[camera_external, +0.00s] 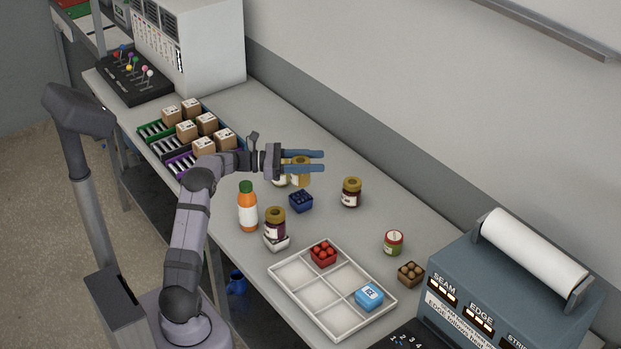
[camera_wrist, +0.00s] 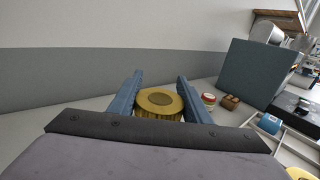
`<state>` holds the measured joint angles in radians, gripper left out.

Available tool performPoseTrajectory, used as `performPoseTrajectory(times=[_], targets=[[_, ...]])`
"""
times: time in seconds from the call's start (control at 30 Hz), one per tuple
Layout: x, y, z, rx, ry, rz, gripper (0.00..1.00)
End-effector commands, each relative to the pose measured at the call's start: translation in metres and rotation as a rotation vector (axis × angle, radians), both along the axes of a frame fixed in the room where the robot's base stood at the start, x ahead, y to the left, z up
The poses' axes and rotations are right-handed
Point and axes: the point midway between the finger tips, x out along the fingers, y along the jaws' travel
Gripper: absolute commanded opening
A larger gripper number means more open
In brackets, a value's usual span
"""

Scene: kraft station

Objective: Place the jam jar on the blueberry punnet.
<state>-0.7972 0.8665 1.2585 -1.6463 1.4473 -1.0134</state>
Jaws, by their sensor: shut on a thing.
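My gripper (camera_external: 318,161) is shut on a gold-lidded jar (camera_external: 300,178), with one finger on each side. A dark red jam jar (camera_external: 351,193) with a gold lid stands upright to the right of the punnet.
Another pale-labelled jar (camera_external: 279,181) is partly hidden behind my gripper. An orange bottle (camera_external: 247,211) stands at left. A white divided tray (camera_external: 291,293) holds a red punnet (camera_external: 323,256) and a blue box (camera_external: 369,296). A red-green tin (camera_external: 393,243) and brown punnet (camera_external: 411,273) stand right.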

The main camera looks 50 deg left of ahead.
Motion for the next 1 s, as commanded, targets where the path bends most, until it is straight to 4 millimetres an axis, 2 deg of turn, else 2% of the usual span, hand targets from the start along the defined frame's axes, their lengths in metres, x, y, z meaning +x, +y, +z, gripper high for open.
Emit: performPoseTrajectory(times=[0.37,0.7,1.0], targets=[[0.0,0.0,-0.014,-0.001,-0.003,0.001,0.1],[0.0,0.0,-0.046,0.0,-0.005,0.001,0.1],[0.0,0.0,-0.048,0.001,-0.004,0.001,0.1]])
